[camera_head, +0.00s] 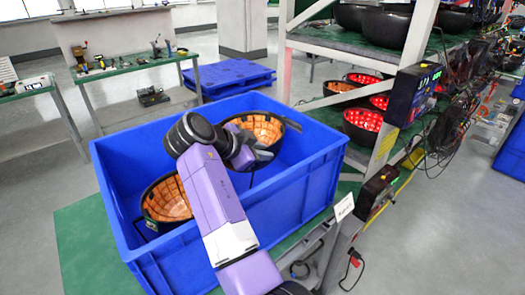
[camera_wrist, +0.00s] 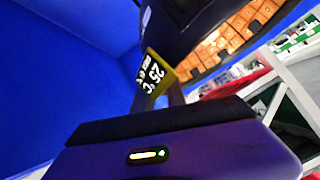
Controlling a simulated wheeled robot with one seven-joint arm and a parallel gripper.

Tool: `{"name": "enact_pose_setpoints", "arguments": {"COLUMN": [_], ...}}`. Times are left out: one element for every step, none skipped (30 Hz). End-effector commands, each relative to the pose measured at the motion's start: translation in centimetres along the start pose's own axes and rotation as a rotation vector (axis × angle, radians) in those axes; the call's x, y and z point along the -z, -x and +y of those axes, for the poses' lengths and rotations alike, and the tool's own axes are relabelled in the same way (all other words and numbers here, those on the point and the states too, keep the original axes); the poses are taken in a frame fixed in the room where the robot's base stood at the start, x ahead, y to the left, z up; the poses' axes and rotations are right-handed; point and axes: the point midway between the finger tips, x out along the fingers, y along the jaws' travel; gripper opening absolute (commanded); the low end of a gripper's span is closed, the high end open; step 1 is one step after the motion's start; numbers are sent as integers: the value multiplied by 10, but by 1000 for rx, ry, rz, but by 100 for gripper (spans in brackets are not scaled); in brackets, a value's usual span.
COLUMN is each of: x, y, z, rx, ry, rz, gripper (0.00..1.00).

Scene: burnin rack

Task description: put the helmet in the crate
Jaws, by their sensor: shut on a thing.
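The blue crate (camera_head: 290,196) stands on a green surface in the head view; its blue inner wall also fills the left of the wrist view (camera_wrist: 60,60). A black helmet with an orange lining (camera_head: 262,127) is inside the crate's outline at the back right, its opening turned up. My gripper (camera_head: 262,160) is at this helmet's near side, shut on its rim; the helmet's dark shell and orange lining show at the top of the wrist view (camera_wrist: 225,38). A second orange-lined helmet (camera_head: 168,200) sits in the crate at the left. My arm hides part of the crate. I cannot tell whether the held helmet touches the crate floor.
A rack (camera_head: 400,60) on the right holds several dark helmets, some lit red inside, with cables and a display box (camera_head: 414,92). A blue pallet (camera_head: 232,76) lies on the floor behind the crate. A workbench (camera_head: 135,65) with small items stands back left.

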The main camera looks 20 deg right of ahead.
Motion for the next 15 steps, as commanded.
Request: {"name": "enact_pose_setpoints", "arguments": {"x": [0, 0, 0, 0, 0, 0, 0, -1, -2, -2, -3, -4, -5, -5, -6], "y": [0, 0, 0, 0, 0, 0, 0, -1, -1, -2, -3, -3, -4, -4, -5], "z": [-1, -1, -1, -1, -1, -1, -1, 0, 0, 0, 1, 1, 2, 2, 2], "rx": [4, 4, 5, 5, 4, 4, 4, 4, 4, 4, 4, 4, 4, 4, 3], "ry": [-4, -4, -5, -5, -5, -4, -4, -4, -4, -4, -4, -4, -4, -4, -4], "rz": [1, 1, 1, 1, 1, 1, 1, 1, 1, 1, 1, 1, 1, 1, 1], "gripper": [0, 0, 0, 0, 0, 0, 0, 0, 0, 0, 0, 0, 0, 0, 0]}}
